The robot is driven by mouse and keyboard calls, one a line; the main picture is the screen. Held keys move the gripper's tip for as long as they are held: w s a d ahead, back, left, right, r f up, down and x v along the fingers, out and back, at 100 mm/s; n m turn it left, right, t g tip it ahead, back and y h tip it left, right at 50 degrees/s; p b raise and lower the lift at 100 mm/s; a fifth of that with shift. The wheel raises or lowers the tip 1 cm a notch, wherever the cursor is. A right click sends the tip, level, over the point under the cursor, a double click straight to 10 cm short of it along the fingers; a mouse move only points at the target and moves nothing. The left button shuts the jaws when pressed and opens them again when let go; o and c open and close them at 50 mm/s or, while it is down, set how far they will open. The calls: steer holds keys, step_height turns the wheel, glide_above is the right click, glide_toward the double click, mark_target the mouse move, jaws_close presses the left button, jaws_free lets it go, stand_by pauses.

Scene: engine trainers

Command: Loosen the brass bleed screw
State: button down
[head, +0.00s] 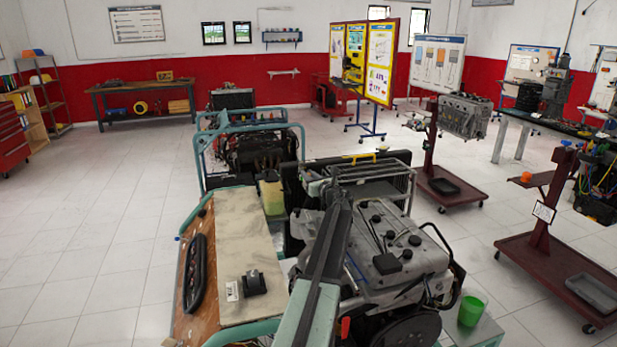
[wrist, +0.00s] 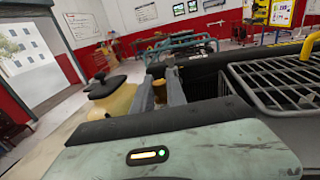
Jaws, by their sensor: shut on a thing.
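In the wrist view, my gripper (wrist: 161,92) has its two grey fingers closed around a small brass-coloured piece (wrist: 160,91), which looks like the bleed screw. The fingers hide most of it, and its thread and seat do not show. The fingers stand between a yellowish coolant tank (wrist: 112,100) with a black cap and the black radiator top. In the head view, my arm reaches up over the engine trainer toward the radiator; the gripper tips and the screw cannot be made out there.
A metal grille guard (wrist: 275,80) lies close to the right of the fingers. In the head view, the grey engine (head: 385,250) fills the space right of my arm, with a green cup (head: 471,311) beside it. A wooden panel (head: 190,270) is on the left. Open tiled floor lies farther left.

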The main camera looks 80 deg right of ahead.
steer(key=shift+n+t+y, duration=1.8)
steer(key=shift+t+y, duration=0.2)
steer(key=c, duration=1.3)
jaws_free()
steer(key=shift+c, duration=0.2)
steer(key=shift+s+a, duration=0.1)
steer(key=v, duration=0.7)
steer(key=shift+s, duration=0.25)
